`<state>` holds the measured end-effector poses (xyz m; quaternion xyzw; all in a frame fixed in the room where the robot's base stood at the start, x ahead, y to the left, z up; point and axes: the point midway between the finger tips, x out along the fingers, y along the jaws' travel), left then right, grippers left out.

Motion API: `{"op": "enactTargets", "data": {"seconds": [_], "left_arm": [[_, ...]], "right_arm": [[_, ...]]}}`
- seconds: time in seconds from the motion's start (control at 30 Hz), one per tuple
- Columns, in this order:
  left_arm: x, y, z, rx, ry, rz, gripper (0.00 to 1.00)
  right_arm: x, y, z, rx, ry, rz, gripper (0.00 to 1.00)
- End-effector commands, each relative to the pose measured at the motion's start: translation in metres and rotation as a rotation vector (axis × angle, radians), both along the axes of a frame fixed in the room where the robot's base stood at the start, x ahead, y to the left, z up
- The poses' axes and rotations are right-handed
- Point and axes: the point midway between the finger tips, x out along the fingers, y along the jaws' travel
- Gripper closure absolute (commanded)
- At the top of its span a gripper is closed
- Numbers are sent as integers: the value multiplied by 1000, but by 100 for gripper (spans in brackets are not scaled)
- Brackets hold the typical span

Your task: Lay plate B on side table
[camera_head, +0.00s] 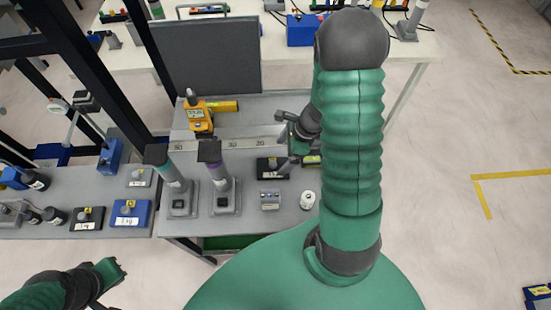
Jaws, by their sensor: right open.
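No plate marked B can be made out. Small labelled blocks are the nearest match: a black one (268,167) on the middle bench, and a black one (88,218) and a blue one (130,213) on the left bench. My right gripper (282,143) is open and empty over the right part of the middle bench (245,190), close to the black block there. My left gripper (108,285) is low at the left, in front of the left bench, its fingers apart and empty. The grey left bench (60,180) may be the side table; I cannot tell.
Two upright posts (176,182) (219,178) stand on the middle bench. A white cylinder (307,200) stands at the front right. A dark frame (95,70) rises at left. Right-hand floor is mostly clear.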

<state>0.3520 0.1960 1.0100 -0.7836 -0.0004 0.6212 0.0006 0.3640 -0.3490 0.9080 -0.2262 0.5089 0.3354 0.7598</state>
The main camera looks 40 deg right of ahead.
Motion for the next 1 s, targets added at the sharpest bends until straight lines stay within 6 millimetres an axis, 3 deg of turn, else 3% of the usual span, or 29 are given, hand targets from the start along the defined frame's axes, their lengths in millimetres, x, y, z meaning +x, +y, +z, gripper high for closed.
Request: {"op": "enactTargets", "data": {"seconds": [0.1, 0.27, 0.37, 0.5, 0.6, 0.67, 0.77, 1.0], "left_arm": [[0, 0, 8, 0, 0, 0, 100], [0, 0, 10, 0, 0, 0, 100], [0, 0, 10, 0, 0, 0, 100], [0, 0, 10, 0, 0, 0, 100], [0, 0, 10, 0, 0, 0, 100], [0, 0, 10, 0, 0, 0, 100], [0, 0, 10, 0, 0, 0, 100], [0, 0, 10, 0, 0, 0, 100]], "right_arm": [[-6, -7, 26, -2, -1, 0, 5], [-9, -5, 41, -14, -4, 53, 5], [-10, 35, 56, -127, -38, 455, 5], [-15, 105, 87, -428, -172, 1421, 5], [-14, 138, 104, -614, -267, 1956, 5], [-13, 148, 110, -683, -302, 2137, 5], [-13, 152, 112, -717, -317, 2232, 5], [-12, 149, 112, -711, -315, 2221, 5]]}}
